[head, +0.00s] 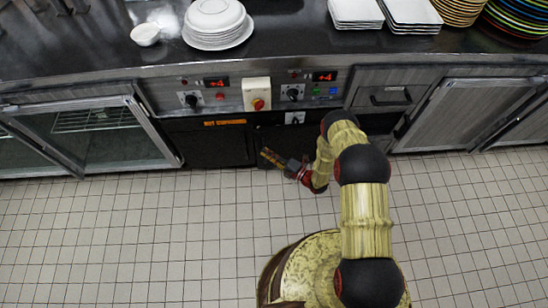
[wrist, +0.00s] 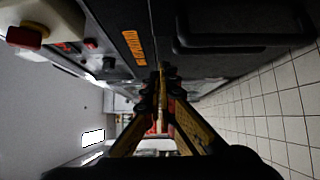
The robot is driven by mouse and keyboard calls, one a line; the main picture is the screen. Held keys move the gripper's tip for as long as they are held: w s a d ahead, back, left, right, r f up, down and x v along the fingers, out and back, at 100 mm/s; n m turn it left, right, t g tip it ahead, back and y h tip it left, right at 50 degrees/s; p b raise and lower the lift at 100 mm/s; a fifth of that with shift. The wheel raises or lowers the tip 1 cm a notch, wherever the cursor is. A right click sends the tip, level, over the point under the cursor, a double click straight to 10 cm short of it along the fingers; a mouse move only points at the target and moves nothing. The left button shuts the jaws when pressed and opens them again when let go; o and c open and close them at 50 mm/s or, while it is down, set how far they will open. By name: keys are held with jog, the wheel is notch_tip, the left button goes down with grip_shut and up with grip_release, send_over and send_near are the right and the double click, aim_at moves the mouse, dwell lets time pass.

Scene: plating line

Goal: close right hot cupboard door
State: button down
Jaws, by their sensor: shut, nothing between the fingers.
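The hot cupboard front is black, below the control panel. Its left part (head: 207,146) carries an orange label (head: 225,122), which also shows in the wrist view (wrist: 133,47). The dark right part (head: 270,136) lies behind my arm and gripper, largely hidden; I cannot tell whether its door is flush or ajar. My gripper (head: 266,155) is low in front of this black front, pointing left, and it is shut and empty. In the wrist view its fingertips (wrist: 163,72) meet close beside the dark front. I cannot tell whether they touch it. A dark handle-like shape (wrist: 240,42) shows there too.
Glass-fronted units (head: 100,135) stand at the left, and grey doors (head: 450,112) stand at the right. A cream switch box with a red knob (head: 256,93) juts out above. White plates (head: 216,24) sit on the counter. The tiled floor (head: 140,240) is clear.

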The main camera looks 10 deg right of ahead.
jog(key=w+a, duration=0.1)
jog(key=w, duration=0.1)
jog(key=w+a+b, duration=0.1)
jog(key=w, duration=0.1)
jog(key=w+a+b, duration=0.1)
jog(key=w, duration=0.1)
jog(key=shift+w, duration=0.2)
